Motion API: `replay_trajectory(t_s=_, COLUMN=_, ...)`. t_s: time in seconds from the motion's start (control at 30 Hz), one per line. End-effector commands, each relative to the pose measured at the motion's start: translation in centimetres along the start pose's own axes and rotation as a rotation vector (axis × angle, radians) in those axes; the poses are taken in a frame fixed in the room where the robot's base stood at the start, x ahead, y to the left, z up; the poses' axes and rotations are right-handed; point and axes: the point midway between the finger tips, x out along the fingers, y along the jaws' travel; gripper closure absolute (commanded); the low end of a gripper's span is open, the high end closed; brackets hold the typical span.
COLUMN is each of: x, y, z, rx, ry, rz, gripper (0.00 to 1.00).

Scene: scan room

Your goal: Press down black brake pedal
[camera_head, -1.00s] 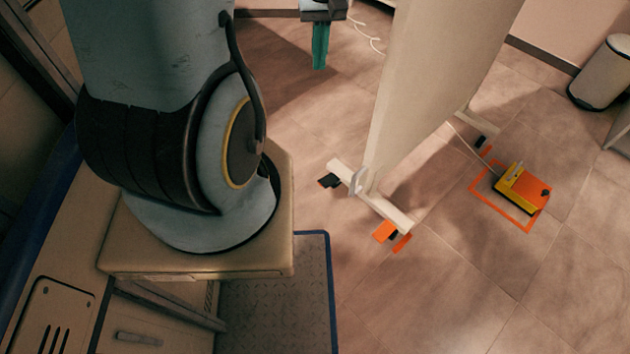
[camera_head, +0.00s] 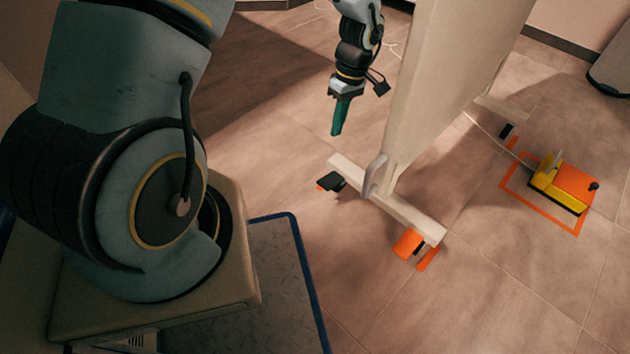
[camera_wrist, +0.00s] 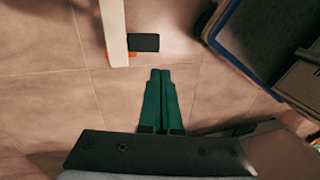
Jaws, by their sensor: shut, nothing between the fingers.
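In the wrist view the black pedal (camera_wrist: 144,43) lies just past my fingertips and slightly left, beside the pale bar (camera_wrist: 113,30). My gripper (camera_head: 337,132) has green fingers that point down. It is shut and empty, above and apart from the pedal. The two green fingers lie together in the wrist view (camera_wrist: 160,73).
The tall pale screen panel (camera_head: 445,80) stands right of my gripper. An orange pedal (camera_head: 408,243) is at the bar's other end. A yellow and orange foot switch (camera_head: 562,188) sits in an orange floor outline at right. Bare floor lies left of the bar.

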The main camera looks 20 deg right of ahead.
Motion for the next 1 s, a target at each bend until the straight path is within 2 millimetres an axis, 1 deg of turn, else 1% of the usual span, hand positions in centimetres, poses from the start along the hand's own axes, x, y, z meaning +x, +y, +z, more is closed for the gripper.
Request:
replay_trajectory(t_s=0.03, x=1.9, y=0.8, z=0.6, rx=-0.008, ry=0.000, rz=-0.006, gripper=1.00)
replay_trajectory(t_s=0.1, x=3.0, y=1.3, z=1.1, rx=-0.022, ry=0.001, rz=-0.011, gripper=1.00)
replay_trajectory(t_s=0.2, x=3.8, y=1.8, z=1.5, rx=-0.036, ry=0.003, rz=-0.015, gripper=1.00)
replay_trajectory(t_s=0.6, x=4.0, y=1.9, z=1.7, rx=-0.044, ry=0.004, rz=-0.018, gripper=1.00)
replay_trajectory(t_s=0.73, x=4.7, y=1.9, z=1.7, rx=-0.043, ry=0.003, rz=-0.020, gripper=1.00)
replay_trajectory(t_s=0.87, x=6.6, y=1.9, z=1.7, rx=-0.043, ry=0.003, rz=-0.020, gripper=1.00)
replay_trajectory(t_s=1.0, x=9.6, y=1.8, z=1.6, rx=-0.043, ry=0.002, rz=-0.021, gripper=1.00)
